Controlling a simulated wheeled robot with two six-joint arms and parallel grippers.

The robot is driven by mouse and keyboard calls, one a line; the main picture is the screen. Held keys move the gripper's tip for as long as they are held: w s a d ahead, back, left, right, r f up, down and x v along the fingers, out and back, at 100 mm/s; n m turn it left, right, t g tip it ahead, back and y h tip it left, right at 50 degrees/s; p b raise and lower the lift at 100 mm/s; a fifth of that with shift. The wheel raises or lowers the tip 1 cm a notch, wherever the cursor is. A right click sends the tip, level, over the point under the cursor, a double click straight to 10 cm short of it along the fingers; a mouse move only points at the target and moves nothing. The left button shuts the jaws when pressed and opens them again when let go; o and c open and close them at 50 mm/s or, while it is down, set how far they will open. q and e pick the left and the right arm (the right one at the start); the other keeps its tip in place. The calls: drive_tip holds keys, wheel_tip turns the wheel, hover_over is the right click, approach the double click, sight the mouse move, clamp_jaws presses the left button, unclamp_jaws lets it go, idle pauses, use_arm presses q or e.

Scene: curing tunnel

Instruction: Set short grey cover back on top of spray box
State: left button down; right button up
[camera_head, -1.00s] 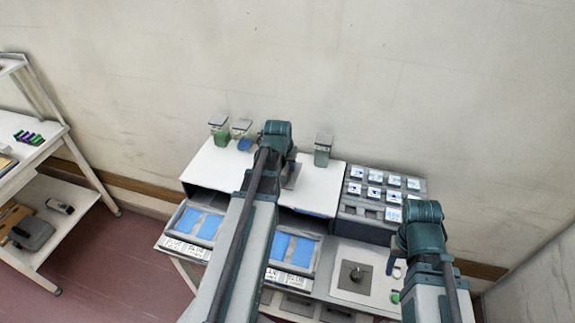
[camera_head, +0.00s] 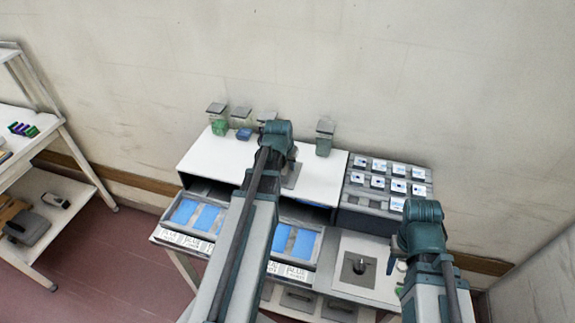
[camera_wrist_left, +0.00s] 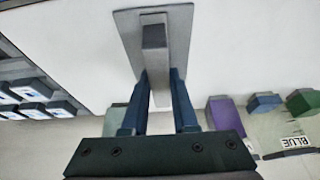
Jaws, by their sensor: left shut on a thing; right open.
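My left gripper (camera_wrist_left: 157,98) is shut on the upright handle of a grey cover (camera_wrist_left: 127,24), a flat plate. In the head view, the cover (camera_head: 291,175) shows just right of my left gripper (camera_head: 279,165), over the white top of a long box (camera_head: 215,160). I cannot tell whether the plate touches that top. My right gripper (camera_head: 394,262) is open, mostly hidden by its arm, beside a white box (camera_head: 342,285) with a grey square plate and knob (camera_head: 358,264). Which box is the spray box is not clear.
Lidded containers, green (camera_head: 220,128), blue (camera_head: 243,133) and grey-green (camera_head: 324,140), stand along the back. Trays with blue panels (camera_head: 196,215) project from the long box's front. A grey rack (camera_head: 380,185) holds several white-topped blocks. A shelf (camera_head: 60,165) stands left.

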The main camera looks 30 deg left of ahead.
use_arm(q)
drive_tip(key=shift+f+b, duration=0.3)
drive_tip(key=c, duration=0.6)
unclamp_jaws()
drive_tip(key=shift+r, duration=0.1)
drive_tip(key=p+v, duration=1.2)
drive_tip(key=v, duration=0.1)
drive_tip(key=shift+s+r+p, duration=0.2)
drive_tip(key=shift+r+p, duration=0.1)
drive_tip(key=shift+p, duration=0.1)
drive_tip(key=shift+d, duration=0.1)
